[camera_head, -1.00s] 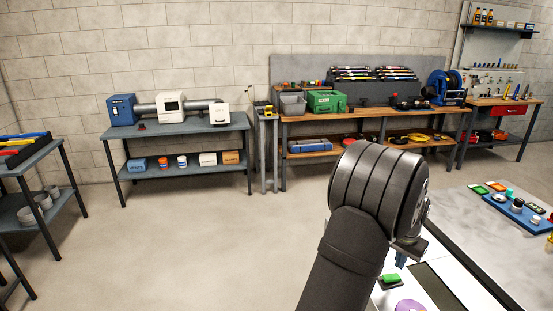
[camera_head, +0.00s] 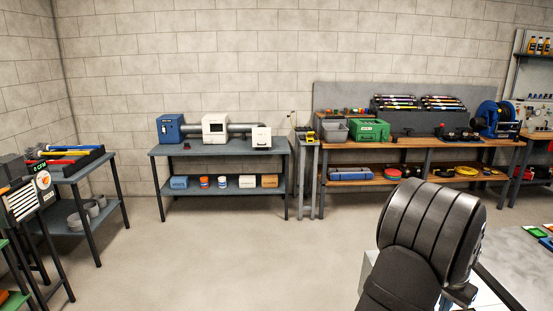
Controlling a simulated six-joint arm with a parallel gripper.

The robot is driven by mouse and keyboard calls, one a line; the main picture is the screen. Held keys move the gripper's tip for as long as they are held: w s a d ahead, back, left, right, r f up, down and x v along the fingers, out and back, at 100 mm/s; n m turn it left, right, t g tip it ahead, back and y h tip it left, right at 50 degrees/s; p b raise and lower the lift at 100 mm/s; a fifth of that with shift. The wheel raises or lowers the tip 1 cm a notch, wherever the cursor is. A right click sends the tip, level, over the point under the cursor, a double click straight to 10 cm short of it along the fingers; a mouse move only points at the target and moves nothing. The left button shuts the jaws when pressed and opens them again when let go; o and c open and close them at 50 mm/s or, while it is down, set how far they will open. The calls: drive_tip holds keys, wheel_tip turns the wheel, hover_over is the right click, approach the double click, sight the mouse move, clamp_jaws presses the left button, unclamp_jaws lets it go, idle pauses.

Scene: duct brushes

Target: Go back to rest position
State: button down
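My arm shows as dark links at the lower right, in front of a white-topped surface (camera_head: 485,295). My gripper is not in view; only a small part of my arm's end shows below the large dark joint, and the fingers are hidden or out of frame. A grey tabletop (camera_head: 520,258) at the right edge carries small green and orange items (camera_head: 536,231).
A grey bench (camera_head: 220,150) with a blue box (camera_head: 170,128) and a duct-like pipe stands at the back wall. A wooden workbench (camera_head: 400,143) stands right of it. A dark table (camera_head: 70,170) is at the left. The middle floor (camera_head: 240,255) is clear.

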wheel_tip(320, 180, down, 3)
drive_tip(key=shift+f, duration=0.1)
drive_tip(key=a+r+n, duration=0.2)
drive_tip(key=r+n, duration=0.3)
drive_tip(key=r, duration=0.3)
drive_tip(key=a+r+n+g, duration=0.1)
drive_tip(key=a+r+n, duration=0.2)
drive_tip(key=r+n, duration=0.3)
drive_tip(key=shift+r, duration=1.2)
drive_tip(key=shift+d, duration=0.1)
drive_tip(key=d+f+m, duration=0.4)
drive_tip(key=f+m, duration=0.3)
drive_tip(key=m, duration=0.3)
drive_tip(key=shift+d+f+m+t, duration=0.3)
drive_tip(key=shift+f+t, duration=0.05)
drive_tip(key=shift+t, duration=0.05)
